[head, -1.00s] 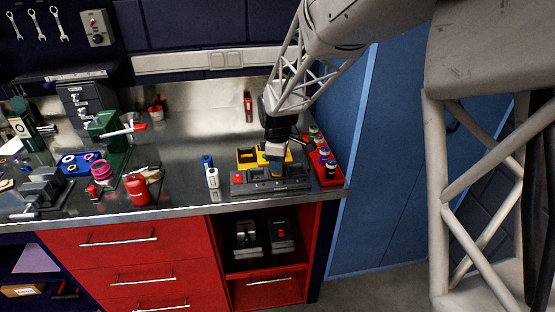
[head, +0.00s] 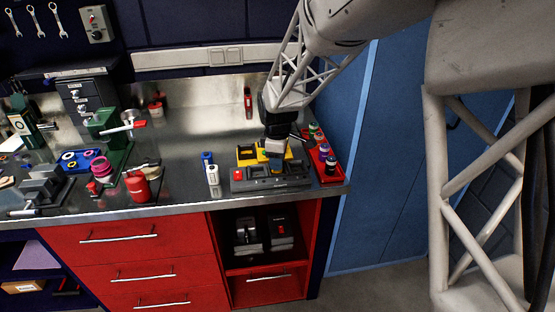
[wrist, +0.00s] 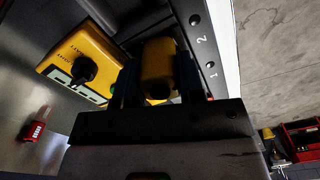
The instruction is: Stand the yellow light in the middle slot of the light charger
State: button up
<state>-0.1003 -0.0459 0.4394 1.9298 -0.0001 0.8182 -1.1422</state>
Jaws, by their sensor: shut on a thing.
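My gripper (wrist: 158,85) is shut on the yellow light (wrist: 158,62), which sits between the two fingers in the wrist view. In the head view my gripper (head: 276,163) is just above the middle of the dark grey light charger (head: 250,185). The charger's numbered edge (wrist: 205,45) shows close beside the light in the wrist view. The fingers hide the middle slot and the light's lower end, so I cannot tell whether the light touches the charger. A red piece (head: 237,175) is at the charger's left end.
A yellow box with a black knob (wrist: 85,68) stands right behind the charger. A blue bottle (head: 207,159) and a white bottle (head: 213,175) stand to its left. A red tray (head: 327,172) with several small containers is at its right. The bench's front edge is close.

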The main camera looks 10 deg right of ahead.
jog(key=shift+f, duration=0.6)
dwell(0.7)
jog(key=o, duration=0.7)
jog(key=shift+r, duration=0.1)
jog(key=shift+r, duration=5.4)
